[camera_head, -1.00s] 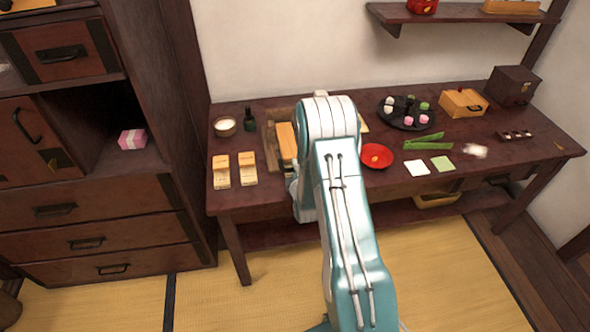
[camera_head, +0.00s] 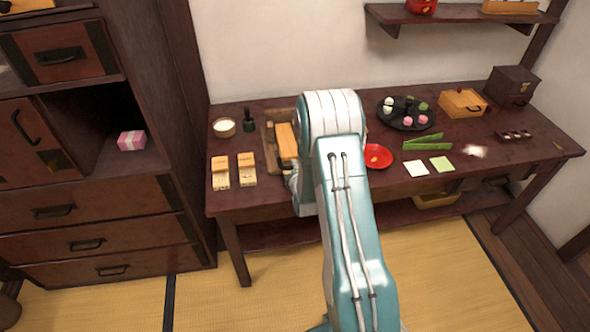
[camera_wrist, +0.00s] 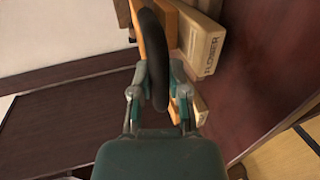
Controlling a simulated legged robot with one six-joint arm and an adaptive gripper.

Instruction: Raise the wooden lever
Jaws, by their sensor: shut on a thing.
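The wooden lever (camera_head: 285,139) is a light orange-brown bar over a wooden frame (camera_head: 270,132) at the left part of the low table. In the wrist view a strip of it (camera_wrist: 139,18) runs up beside a black curved handle (camera_wrist: 153,45). My gripper (camera_wrist: 160,95) is shut on this black handle, with one finger on each side of it. In the head view my arm covers the right side of the frame, and the fingers are mostly hidden behind it.
Two pale labelled boxes (camera_head: 221,171) (camera_head: 246,169) stand left of the frame. A cup (camera_head: 224,128) and a dark bottle (camera_head: 249,120) are behind them. A red dish (camera_head: 377,156) lies right of my arm. A dark cabinet (camera_head: 120,215) closes off the left.

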